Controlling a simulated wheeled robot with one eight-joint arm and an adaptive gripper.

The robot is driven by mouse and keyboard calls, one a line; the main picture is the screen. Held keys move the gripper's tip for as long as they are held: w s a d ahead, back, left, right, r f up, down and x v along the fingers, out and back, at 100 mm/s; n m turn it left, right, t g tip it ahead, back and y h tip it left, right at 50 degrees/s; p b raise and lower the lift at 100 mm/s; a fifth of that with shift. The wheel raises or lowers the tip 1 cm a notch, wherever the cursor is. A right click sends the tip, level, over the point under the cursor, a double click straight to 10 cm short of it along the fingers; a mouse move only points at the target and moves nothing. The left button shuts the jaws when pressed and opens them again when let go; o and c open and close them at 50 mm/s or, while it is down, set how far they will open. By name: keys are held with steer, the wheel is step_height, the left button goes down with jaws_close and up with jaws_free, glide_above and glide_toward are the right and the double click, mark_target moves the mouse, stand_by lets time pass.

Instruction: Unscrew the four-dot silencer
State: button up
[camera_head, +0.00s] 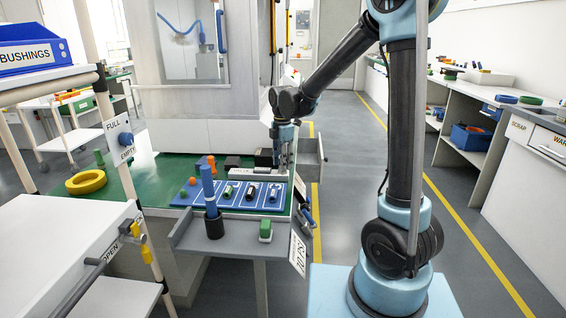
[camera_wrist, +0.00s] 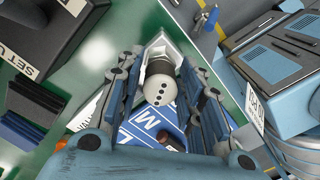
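The four-dot silencer (camera_wrist: 161,86) is a pale cylinder with a row of dark dots on its rounded end, which faces the camera in the wrist view. My gripper (camera_wrist: 163,66) has one finger on each side of it. Gaps show beside its near end; I cannot tell whether the fingertips touch it. What the silencer's far end sits in is hidden. In the head view my gripper (camera_head: 282,166) points down over the right part of the green bench (camera_head: 150,172), and the silencer cannot be made out there.
A blue board (camera_head: 230,206) with several small parts lies on the bench. A black cup (camera_head: 214,226) holding a blue rod stands on the grey front shelf, with a green-topped item (camera_head: 265,230). A yellow ring (camera_head: 86,182) lies left. A dark block (camera_head: 265,157) is close beside my gripper.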

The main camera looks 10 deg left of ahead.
steer(key=shift+m, duration=0.4)
steer(key=shift+m, duration=0.7)
steer(key=shift+m, duration=0.9)
steer(key=c, duration=0.6)
steer(key=shift+n, duration=0.9)
